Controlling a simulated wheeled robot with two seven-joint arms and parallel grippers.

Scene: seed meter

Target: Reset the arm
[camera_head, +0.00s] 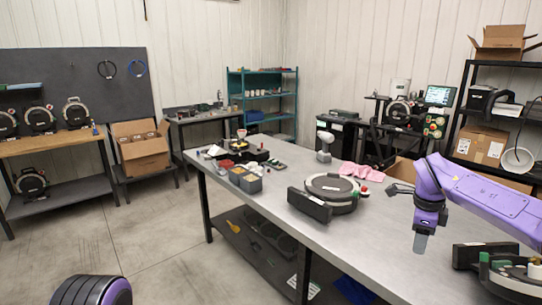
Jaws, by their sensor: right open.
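My right arm comes in from the right edge, purple with dark joints, over the right part of the long grey table (305,215). My left gripper does not show.
A second dark unit (505,270) lies at the table's right front edge, under my arm. A pink cloth (362,172) and a white tool (325,147) are behind the seed meter. Grey bins (245,179) stand at the table's left end. Cardboard boxes and shelves line the walls.

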